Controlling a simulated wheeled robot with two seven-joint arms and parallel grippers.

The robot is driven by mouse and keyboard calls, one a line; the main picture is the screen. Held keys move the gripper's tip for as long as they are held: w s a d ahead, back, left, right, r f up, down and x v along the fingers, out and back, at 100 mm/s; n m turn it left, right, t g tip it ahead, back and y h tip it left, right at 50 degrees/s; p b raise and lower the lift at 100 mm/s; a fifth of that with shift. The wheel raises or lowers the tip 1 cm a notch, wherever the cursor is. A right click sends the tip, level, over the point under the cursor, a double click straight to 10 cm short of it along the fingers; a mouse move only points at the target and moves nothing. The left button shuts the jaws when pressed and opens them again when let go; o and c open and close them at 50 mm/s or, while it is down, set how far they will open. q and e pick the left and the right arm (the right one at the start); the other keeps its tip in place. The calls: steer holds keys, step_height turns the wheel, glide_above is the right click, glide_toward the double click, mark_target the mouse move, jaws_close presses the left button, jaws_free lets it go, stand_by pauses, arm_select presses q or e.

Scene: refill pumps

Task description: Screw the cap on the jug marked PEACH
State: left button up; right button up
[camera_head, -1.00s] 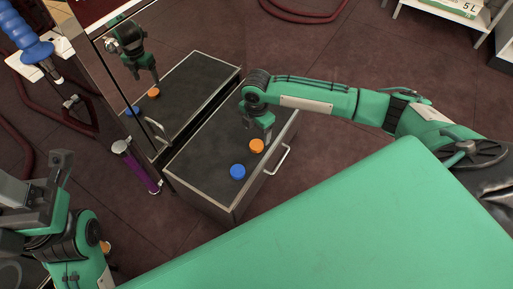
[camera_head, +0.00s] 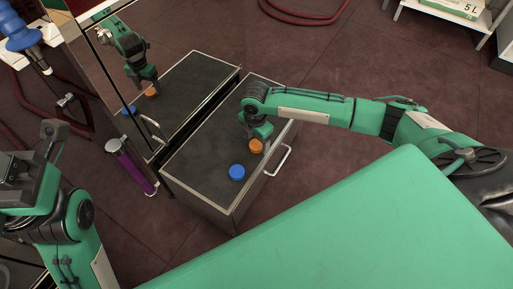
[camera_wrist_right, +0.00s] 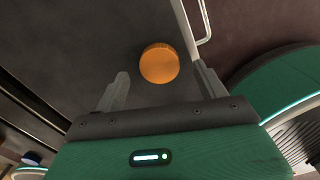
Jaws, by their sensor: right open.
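An orange cap (camera_head: 256,146) and a blue cap (camera_head: 237,172) lie on the dark floor of a pulled-out drawer (camera_head: 197,190). My right gripper (camera_head: 264,132) points down right above the orange cap and partly covers it. In the right wrist view the open fingers (camera_wrist_right: 163,88) stand apart, with the orange cap (camera_wrist_right: 159,63) between and beyond their tips, not gripped. My left gripper (camera_head: 45,150) is at the left edge; its fingers cannot be made out clearly. I see no jug that I can read as PEACH.
The shiny cabinet front (camera_head: 110,70) left of the drawer mirrors my arm and the caps. A drawer handle (camera_head: 280,160) sticks out at the right. A purple tube (camera_head: 135,166) stands beside the drawer. A white shelf (camera_head: 440,14) is at the top right.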

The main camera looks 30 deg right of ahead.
steer(key=shift+f, duration=0.85)
steer(key=c, duration=1)
